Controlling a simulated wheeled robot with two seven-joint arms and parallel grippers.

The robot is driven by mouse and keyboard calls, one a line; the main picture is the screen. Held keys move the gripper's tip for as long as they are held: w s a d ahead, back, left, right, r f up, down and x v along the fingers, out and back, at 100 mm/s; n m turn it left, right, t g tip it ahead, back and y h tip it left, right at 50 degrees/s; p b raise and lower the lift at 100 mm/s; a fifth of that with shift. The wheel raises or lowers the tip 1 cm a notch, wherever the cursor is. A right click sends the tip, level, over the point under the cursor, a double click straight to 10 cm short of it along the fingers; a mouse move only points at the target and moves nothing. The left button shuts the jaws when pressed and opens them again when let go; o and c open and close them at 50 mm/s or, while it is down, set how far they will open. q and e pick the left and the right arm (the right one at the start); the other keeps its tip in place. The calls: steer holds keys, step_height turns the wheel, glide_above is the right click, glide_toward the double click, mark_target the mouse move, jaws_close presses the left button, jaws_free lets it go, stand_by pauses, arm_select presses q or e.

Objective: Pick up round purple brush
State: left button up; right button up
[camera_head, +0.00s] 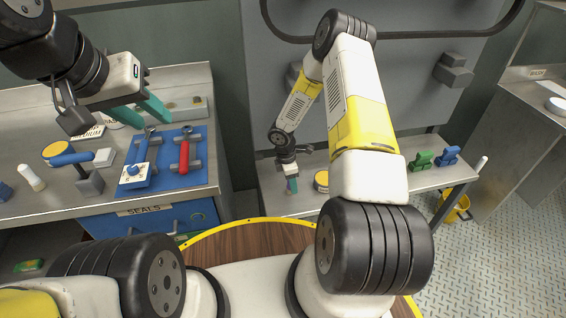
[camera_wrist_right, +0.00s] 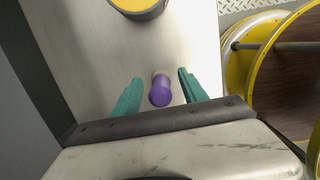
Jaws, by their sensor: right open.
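The round purple brush (camera_wrist_right: 160,92) shows in the right wrist view above or on the pale bench top, with a lighter tip at its far end. My right gripper (camera_wrist_right: 160,78) is open, with one teal finger on each side of the brush and a gap on both sides. In the head view my right gripper (camera_head: 291,184) is low over the bench at the back wall, and I cannot make out the brush there. My left gripper (camera_head: 156,120) is open and empty above the left bench.
A round yellow-topped container (camera_wrist_right: 138,8) stands beyond the brush; it also shows in the head view (camera_head: 321,181). Green (camera_head: 421,160) and blue (camera_head: 448,156) pieces stand further right on the bench. A blue tool tray (camera_head: 200,178) lies on the left bench.

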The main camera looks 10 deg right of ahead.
jaws_close()
steer(key=shift+r, duration=0.15)
steer(key=shift+r, duration=0.5)
steer(key=shift+s+a+r, duration=0.15)
steer(key=shift+a+r, duration=0.1)
steer(key=shift+r, duration=0.4)
steer(key=shift+s+a+r, duration=0.15)
steer(key=shift+a+r, duration=0.1)
steer(key=shift+r, duration=0.35)
steer(key=s+a+r, duration=0.1)
steer(key=s+a, duration=0.7)
steer(key=a, duration=0.4)
steer(key=shift+a+r, duration=0.15)
steer(key=shift+a, duration=0.1)
